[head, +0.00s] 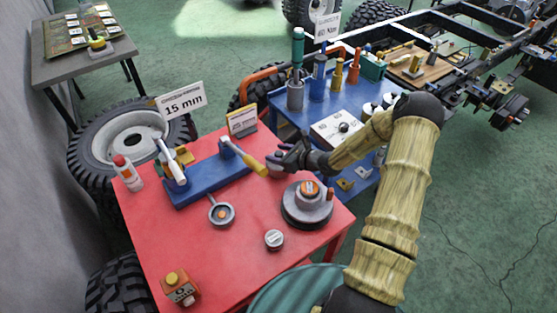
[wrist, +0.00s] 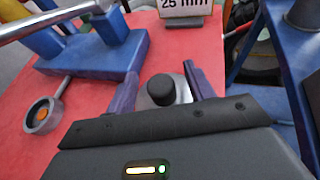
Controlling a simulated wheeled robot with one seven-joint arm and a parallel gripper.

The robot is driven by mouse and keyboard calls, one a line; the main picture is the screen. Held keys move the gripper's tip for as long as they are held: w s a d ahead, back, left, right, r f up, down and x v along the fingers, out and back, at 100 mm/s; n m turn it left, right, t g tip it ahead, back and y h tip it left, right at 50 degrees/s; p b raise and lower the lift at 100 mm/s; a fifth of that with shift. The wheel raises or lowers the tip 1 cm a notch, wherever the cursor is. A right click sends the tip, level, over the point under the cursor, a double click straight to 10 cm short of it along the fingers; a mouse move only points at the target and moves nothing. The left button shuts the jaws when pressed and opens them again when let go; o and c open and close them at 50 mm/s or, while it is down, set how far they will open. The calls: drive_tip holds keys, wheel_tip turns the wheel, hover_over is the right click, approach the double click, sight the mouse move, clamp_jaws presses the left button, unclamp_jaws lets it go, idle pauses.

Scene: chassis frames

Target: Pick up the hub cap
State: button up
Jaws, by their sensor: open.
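A silver disc-like piece with a black knob (wrist: 162,90), which looks like the hub cap, sits on the red table. In the wrist view it lies between the two fingers of my gripper (wrist: 160,76). The fingers are apart, one on each side of the knob; I cannot tell whether they touch it. In the head view my gripper (head: 279,157) is low over the table's right back part, and the piece is mostly hidden by it. A small grey round cap (head: 274,240) lies apart, nearer the table's front.
The red table (head: 225,265) also holds a blue stand (head: 205,180) with tools, a dark round base (head: 307,215), a ringed handle tool (head: 221,213), a bottle (head: 128,174) and an orange block (head: 179,289). A blue table (head: 283,117) adjoins behind. The table's front is mostly clear.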

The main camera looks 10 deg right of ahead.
drive_tip(key=shift+c, duration=0.4)
drive_tip(key=c, duration=1.1)
drive_tip(key=shift+o, duration=0.2)
drive_tip(key=shift+r, duration=0.1)
wheel_tip(320, 180, up, 10)
drive_tip(key=shift+f+b, duration=0.1)
drive_tip(key=shift+b, duration=0.5)
